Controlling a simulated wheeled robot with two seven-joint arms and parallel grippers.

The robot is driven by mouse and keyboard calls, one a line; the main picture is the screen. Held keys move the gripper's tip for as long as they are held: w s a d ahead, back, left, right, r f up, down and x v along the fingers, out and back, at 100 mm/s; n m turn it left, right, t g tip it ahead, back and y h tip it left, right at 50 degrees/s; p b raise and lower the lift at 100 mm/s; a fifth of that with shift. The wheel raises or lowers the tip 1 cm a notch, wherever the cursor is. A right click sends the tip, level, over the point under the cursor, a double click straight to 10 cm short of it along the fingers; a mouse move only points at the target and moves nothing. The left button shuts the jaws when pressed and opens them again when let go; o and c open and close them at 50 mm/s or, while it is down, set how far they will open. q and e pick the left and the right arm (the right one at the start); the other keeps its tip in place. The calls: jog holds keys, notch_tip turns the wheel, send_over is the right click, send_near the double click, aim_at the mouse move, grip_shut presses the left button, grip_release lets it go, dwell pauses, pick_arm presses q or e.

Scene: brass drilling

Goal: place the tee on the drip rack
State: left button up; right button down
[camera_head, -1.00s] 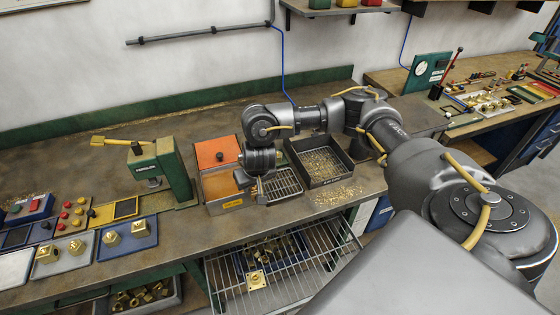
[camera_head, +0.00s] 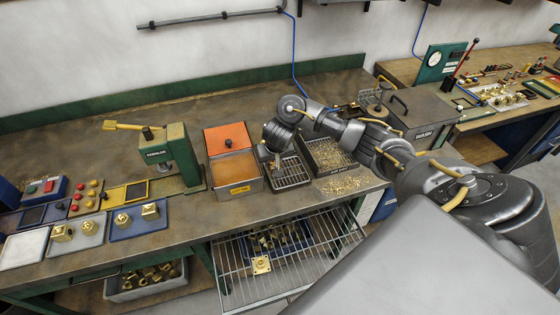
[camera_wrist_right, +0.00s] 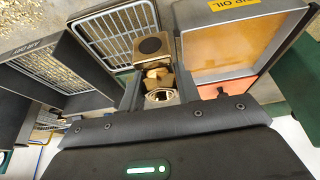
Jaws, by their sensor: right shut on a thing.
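My right gripper (camera_head: 277,164) is over the rack's left part. In the wrist view, its jaws (camera_wrist_right: 157,88) are shut on the brass tee (camera_wrist_right: 158,76), beside the rack's grid. Whether the tee touches the rack cannot be told. The tee is hardly visible in the head view. My left gripper is not in view.
The oil tray (camera_head: 240,190) with its orange lid (camera_head: 227,138) stands close left of the rack. A green press (camera_head: 180,155) stands further left. A lidded wash box (camera_head: 415,108) is behind my arm.

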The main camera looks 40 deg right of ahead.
jog(key=d+f+b, duration=0.1)
jog(key=f+b, duration=0.1)
jog(key=w+d+f+b, duration=0.1)
jog(key=d+b, duration=0.1)
jog(key=w+d+f+b, duration=0.1)
jog(key=f+b, duration=0.1)
jog(key=shift+d+f, duration=0.15)
jog(key=shift+f, duration=0.15)
jog(key=shift+w+d, duration=0.15)
jog(key=shift+w, duration=0.05)
jog(key=shift+d+f+b, duration=0.1)
jog(key=shift+f+b, duration=0.05)
jog(key=shift+b, duration=0.2)
jog(key=f+b, duration=0.1)
jog(key=f, duration=0.2)
jog(key=shift+w+d+b, duration=0.15)
jog(key=shift+d+b, duration=0.15)
jog(key=shift+b, duration=0.05)
jog(key=shift+f, duration=0.3)
